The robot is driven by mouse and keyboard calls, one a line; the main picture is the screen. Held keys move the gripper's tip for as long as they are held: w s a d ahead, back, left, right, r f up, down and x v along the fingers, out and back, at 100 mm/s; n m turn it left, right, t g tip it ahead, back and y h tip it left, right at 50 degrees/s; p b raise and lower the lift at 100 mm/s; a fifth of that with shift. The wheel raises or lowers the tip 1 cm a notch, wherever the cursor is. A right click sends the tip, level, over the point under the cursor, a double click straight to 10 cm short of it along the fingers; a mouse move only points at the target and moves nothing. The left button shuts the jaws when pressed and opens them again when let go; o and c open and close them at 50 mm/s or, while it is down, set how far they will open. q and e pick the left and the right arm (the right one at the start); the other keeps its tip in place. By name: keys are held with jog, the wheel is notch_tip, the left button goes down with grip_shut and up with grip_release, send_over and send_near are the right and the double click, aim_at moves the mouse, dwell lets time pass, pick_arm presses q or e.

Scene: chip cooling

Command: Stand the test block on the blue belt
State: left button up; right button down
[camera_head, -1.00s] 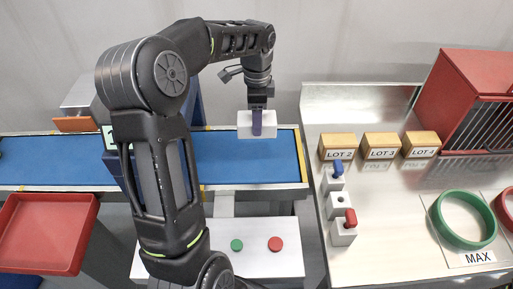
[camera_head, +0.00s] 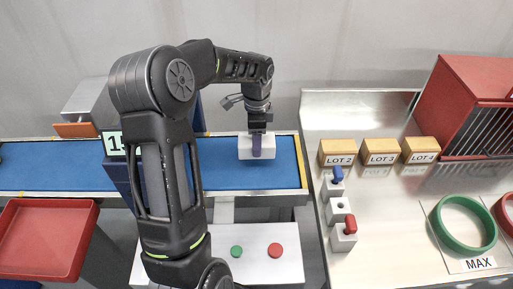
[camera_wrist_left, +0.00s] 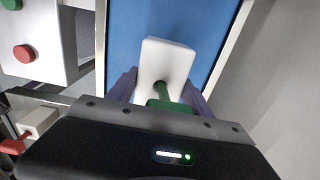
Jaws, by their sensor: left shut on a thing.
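The test block (camera_head: 245,151) is a white block at the right part of the blue belt (camera_head: 222,174). My left gripper (camera_head: 257,147) comes down from above and is shut on it. In the left wrist view, the block (camera_wrist_left: 168,57) shows a green handle between my purple fingers (camera_wrist_left: 160,94); the exact grip is partly hidden. The block looks level and is over the belt or on it; I cannot tell whether its underside touches. My right gripper is not in view.
A red tray (camera_head: 45,240) is at the lower left. A panel with a green button (camera_head: 236,252) and a red button (camera_head: 275,250) stands in front of the belt. The bench on the right holds wooden lot blocks (camera_head: 337,153), small white blocks, green ring (camera_head: 437,232) and red cage.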

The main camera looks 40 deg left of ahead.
pick_arm(q)
jog(key=shift+f, duration=1.85)
jog(key=shift+f, duration=0.1)
jog(key=o, duration=1.6)
jog(key=shift+o, duration=0.2)
notch_tip(320, 180, up, 12)
jog(key=shift+r, duration=0.15)
